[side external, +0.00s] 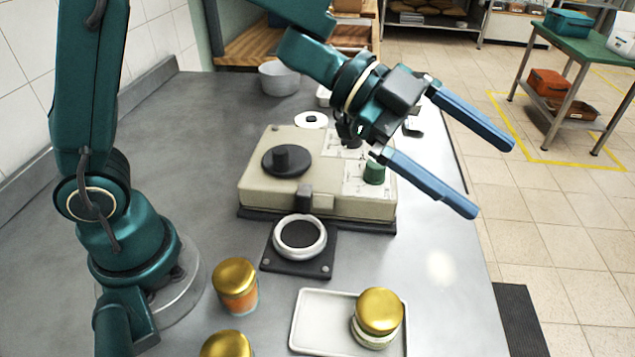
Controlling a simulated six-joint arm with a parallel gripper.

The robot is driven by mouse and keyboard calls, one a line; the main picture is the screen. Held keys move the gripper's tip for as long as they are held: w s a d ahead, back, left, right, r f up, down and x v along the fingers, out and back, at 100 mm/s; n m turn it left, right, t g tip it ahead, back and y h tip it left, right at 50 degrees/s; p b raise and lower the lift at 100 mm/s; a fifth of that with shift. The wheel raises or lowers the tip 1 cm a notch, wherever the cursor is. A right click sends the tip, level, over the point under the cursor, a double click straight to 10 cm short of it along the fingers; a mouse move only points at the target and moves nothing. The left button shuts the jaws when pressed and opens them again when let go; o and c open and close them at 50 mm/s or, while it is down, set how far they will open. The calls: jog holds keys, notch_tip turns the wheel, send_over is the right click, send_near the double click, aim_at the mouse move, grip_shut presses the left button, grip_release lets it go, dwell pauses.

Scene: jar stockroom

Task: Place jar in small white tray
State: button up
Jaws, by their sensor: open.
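A jar with a gold lid (379,313) stands upright in the right part of the small white tray (322,325). A second gold-lidded jar with orange contents (236,284) stands on the grey counter left of the tray. A third gold lid (227,345) shows at the bottom edge, its jar mostly cut off. My gripper (495,180) is open and empty, its two blue fingers spread wide. It is up in the air above the counter's right edge, well apart from the jars and tray.
A beige device (315,200) with a black knob and a green knob sits mid-counter. A black base with a white ring (300,236) stands in front of it. A grey bowl (279,78) is at the back. The counter right of the tray is clear.

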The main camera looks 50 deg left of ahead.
jog(key=w+a+r+n+t+y, duration=0.5)
jog(key=a+r+n+t, duration=0.1)
jog(key=a+t, duration=0.2)
jog(key=s+a+f+n+y, duration=0.1)
jog(key=s+a+n+y, duration=0.4)
jog(key=a+n+y, duration=0.55)
jog(key=s+f+n+g+h, duration=0.1)
jog(key=s+f+g, duration=0.2)
jog(key=s, duration=0.5)
jog(key=s+f+n+g+h, duration=0.1)
jog(key=s+f+g, duration=0.3)
jog(key=s+f, duration=0.2)
jog(key=shift+s+a+g+h, duration=0.2)
jog(key=shift+s+g+h, duration=0.15)
jog(key=shift+s, duration=0.8)
